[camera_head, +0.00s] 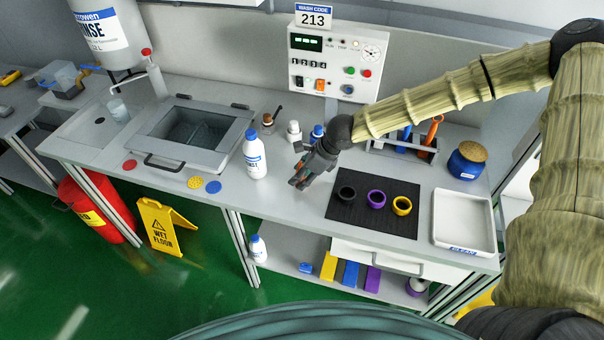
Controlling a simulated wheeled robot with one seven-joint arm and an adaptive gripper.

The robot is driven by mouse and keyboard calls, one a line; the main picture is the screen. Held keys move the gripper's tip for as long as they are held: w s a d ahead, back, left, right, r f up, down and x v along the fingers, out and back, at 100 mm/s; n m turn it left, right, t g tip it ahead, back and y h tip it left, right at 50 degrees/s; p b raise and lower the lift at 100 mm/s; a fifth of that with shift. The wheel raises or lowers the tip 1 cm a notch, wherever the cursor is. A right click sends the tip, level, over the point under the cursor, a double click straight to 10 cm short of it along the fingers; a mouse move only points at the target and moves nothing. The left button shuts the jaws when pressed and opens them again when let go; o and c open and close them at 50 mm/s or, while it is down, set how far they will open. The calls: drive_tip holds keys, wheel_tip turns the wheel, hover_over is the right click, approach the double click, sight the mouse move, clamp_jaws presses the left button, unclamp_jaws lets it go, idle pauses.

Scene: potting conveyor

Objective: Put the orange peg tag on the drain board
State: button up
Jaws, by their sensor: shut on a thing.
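My gripper (299,179) is above the worktop, between the white bottle with the blue cap and the black mat. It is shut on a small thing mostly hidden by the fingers. A trace of orange-red shows there, which fits the orange peg tag (297,182), but its shape cannot be made out. The drain board (82,130) looks to be the pale panel left of the sink, with a clear cup (118,109) at its back. My gripper is well to the right of it, across the sink.
The sink (165,152) and a white bottle (256,158) stand left of my gripper. Coloured discs (195,183) lie at the front edge. The black mat (345,212) holds three rings. A rack (385,150) with blue and orange tools, a blue jar (467,165) and a white tray (462,240) are right.

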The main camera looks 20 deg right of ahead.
drive_tip(key=shift+s+d+f, duration=0.1)
drive_tip(key=shift+f, duration=0.2)
drive_tip(key=shift+s+f, duration=0.15)
drive_tip(key=shift+f, duration=0.1)
drive_tip(key=o, duration=1.1)
drive_tip(key=shift+f, duration=0.3)
drive_tip(key=shift+w+r, duration=0.2)
drive_tip(key=shift+r, duration=0.1)
